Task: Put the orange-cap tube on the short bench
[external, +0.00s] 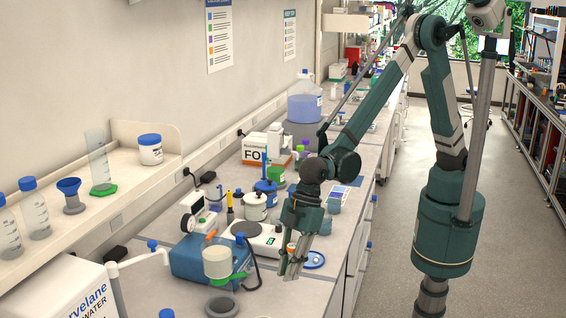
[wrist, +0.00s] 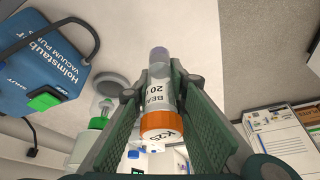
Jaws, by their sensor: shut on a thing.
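The orange-cap tube (wrist: 161,98) is a clear tube with a white printed label and an orange cap. In the wrist view it is between the two green fingers of my gripper (wrist: 160,90), which is shut on it, with the orange cap nearer the camera. In the external view my gripper (external: 293,266) points down near the front edge of the grey bench top (external: 268,298), and the orange cap shows only partly between the fingers. I cannot tell its height above the bench, nor which surface is the short bench.
A blue vacuum pump (external: 190,262) with a hose stands left of my gripper. A hotplate (external: 262,238) stands behind it. A blue-rimmed dish (external: 314,260) lies just right of it. Several bottles and boxes crowd the bench further back. Open floor lies right of the bench.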

